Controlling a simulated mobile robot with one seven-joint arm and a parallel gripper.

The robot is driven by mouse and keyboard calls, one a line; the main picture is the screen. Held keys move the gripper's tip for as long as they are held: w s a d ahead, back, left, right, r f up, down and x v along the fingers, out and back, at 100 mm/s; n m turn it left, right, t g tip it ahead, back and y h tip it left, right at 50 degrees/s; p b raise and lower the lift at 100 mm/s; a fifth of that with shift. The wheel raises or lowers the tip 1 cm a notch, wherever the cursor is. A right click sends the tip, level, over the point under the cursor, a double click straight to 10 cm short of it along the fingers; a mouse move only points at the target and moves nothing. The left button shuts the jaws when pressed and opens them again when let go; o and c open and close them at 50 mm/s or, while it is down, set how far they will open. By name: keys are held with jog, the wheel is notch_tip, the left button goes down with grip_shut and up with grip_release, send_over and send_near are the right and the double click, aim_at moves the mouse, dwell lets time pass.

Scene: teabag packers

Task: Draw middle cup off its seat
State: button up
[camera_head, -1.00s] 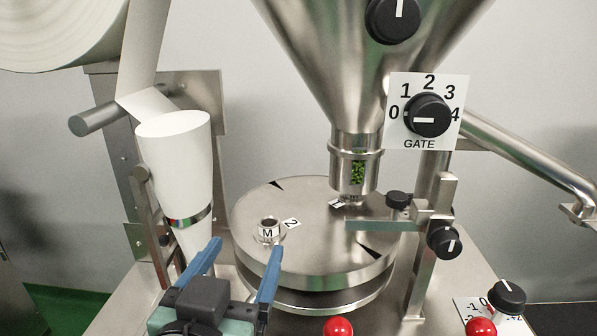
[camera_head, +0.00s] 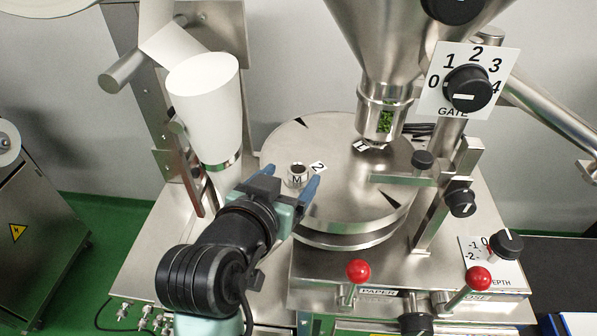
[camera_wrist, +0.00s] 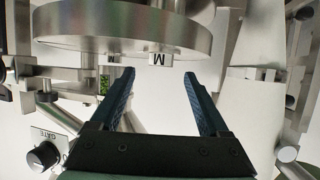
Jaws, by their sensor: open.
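The middle cup (camera_head: 297,177) is a small metal cylinder with a white "M" label. It stands in the round steel turntable (camera_head: 345,224), near the edge closest to my gripper. My gripper (camera_head: 287,182) has blue fingers, spread apart and empty, beside the cup at the turntable's near left. The wrist view is upside down; there the cup (camera_wrist: 160,59) sits beyond and between the fingertips (camera_wrist: 159,74), with the turntable rim (camera_wrist: 120,30) above it. Whether the fingers overlap the cup in depth is hard to tell.
A white paper cone (camera_head: 204,110) stands left of the turntable. A steel hopper (camera_head: 385,55) with green leaf in its window hangs above the back right. A flat arm with black knobs (camera_head: 422,160) crosses the right side. Red-knobbed levers (camera_head: 358,270) stand in front.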

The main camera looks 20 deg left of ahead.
aim_at(298, 168)
jog(key=shift+p+x, duration=1.15)
jog(key=shift+x, duration=1.65)
jog(key=shift+s, duration=0.1)
grip_shut()
